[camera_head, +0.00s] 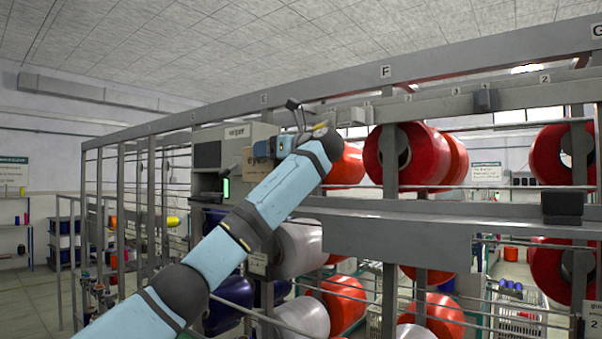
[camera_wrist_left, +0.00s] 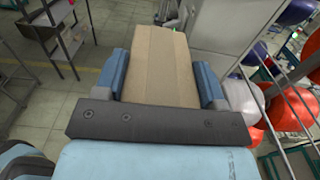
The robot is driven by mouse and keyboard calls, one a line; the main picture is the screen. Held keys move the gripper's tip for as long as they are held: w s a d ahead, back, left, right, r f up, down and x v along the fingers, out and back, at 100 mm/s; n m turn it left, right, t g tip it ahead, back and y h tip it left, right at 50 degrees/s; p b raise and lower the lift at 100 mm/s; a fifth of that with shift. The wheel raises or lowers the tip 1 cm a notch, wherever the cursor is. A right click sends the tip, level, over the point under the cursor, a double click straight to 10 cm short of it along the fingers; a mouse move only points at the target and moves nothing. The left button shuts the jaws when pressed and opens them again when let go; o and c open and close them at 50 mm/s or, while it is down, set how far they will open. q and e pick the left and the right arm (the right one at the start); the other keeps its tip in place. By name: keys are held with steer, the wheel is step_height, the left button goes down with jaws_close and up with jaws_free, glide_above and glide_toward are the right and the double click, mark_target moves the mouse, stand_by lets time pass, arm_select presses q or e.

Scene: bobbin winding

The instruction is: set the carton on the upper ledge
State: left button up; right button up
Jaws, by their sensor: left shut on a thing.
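The brown carton (camera_wrist_left: 158,65) is between the two blue fingers of my left gripper (camera_wrist_left: 163,85) in the left wrist view, with a finger against each side. In the head view, a small part of the carton (camera_head: 254,154) shows beyond the left gripper (camera_head: 272,149), which is raised in front of the grey rack; the arm hides much of it. A narrow grey upper ledge (camera_head: 445,106) runs along the rack below the lettered top beam. A wider grey ledge (camera_head: 400,208) runs lower down. My right gripper is not in view.
Large red spools (camera_head: 452,160) sit on the rack between the ledges, with white spools (camera_head: 300,248) lower down. A small dark box (camera_head: 486,100) is on the upper ledge and another dark box (camera_head: 562,207) on the lower one. Thin rails cross the rack front.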

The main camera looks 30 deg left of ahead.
arm_select(q)
steer(key=w+p, duration=0.5)
steer(key=w, duration=0.5)
steer(key=f, duration=0.2)
steer(key=f+p, duration=0.1)
steer(key=f, duration=0.1)
steer(key=f+p, duration=0.1)
steer(key=f, duration=0.1)
steer(key=shift+d, duration=0.4)
steer(key=shift+w+f, duration=0.1)
steer(key=shift+f, duration=0.4)
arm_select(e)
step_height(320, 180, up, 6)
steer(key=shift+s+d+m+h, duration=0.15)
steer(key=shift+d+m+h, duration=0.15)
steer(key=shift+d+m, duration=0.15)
arm_select(q)
steer(key=o, duration=1.1)
steer(key=shift+o, duration=0.2)
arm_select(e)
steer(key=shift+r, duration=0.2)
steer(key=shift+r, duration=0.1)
